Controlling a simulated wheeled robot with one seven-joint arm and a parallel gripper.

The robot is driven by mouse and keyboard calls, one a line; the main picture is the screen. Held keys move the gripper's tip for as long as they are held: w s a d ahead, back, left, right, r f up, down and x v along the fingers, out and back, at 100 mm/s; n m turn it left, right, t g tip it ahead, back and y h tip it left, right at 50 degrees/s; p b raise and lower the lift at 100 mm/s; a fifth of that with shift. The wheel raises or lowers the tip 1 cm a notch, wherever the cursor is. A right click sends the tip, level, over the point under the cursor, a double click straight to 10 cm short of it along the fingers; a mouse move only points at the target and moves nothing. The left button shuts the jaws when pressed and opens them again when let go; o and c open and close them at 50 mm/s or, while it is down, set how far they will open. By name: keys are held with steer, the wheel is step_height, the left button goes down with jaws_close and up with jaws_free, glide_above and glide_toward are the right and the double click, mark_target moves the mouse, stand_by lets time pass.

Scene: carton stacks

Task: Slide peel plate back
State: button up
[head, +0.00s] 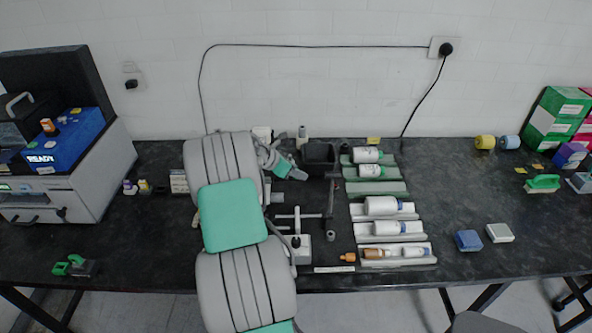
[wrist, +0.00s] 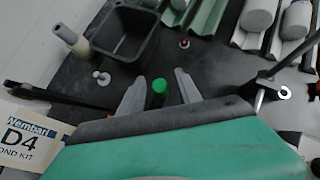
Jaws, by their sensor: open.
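My gripper (head: 299,173) is above the dark worktop near the back middle, left of the black open box. In the wrist view its two grey fingers (wrist: 159,86) stand apart. A small green-capped piece (wrist: 159,87) shows between them; I cannot tell whether it is touched. No part is clearly recognisable as the peel plate. A small jig with a pale block (head: 302,247) and a metal T-shaped bar (head: 297,215) stands nearer the front, right of my arm. A metal rod with a round end (wrist: 284,93) shows at the right of the wrist view.
The black box (head: 319,158) is close beside my gripper. White bottles lie in green and pale trays (head: 405,262) to the right. A labelled kit box (wrist: 30,135) is at the wrist view's left.

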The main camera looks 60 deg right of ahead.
steer(key=shift+f, duration=0.1)
jaws_close()
stand_by(0.4)
steer(key=shift+d, duration=0.1)
stand_by(0.9)
